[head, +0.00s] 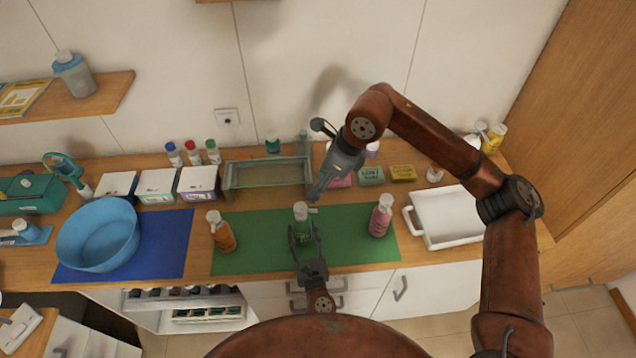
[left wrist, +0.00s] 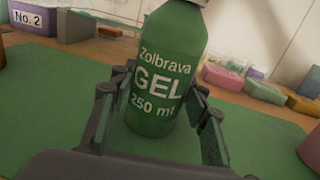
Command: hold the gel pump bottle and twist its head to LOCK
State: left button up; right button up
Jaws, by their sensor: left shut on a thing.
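The green gel pump bottle (head: 301,214) stands upright on the green mat (head: 352,222). Its label reads "Zolbrava GEL 250 ml" in the left wrist view (left wrist: 165,75). My left gripper (head: 304,232) is shut on the bottle's body from the front, one finger on each side. The pump head is cut off in the wrist view and too small in the head view to read its turn.
An orange bottle (head: 221,232) stands left on the mat and a pink pump bottle (head: 381,215) right. A blue basin (head: 97,234) sits farther left, a white tray (head: 447,217) at right. A glass-like box (head: 267,174) and small boxes line the back.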

pick_arm(q)
jog(key=o, duration=1.5)
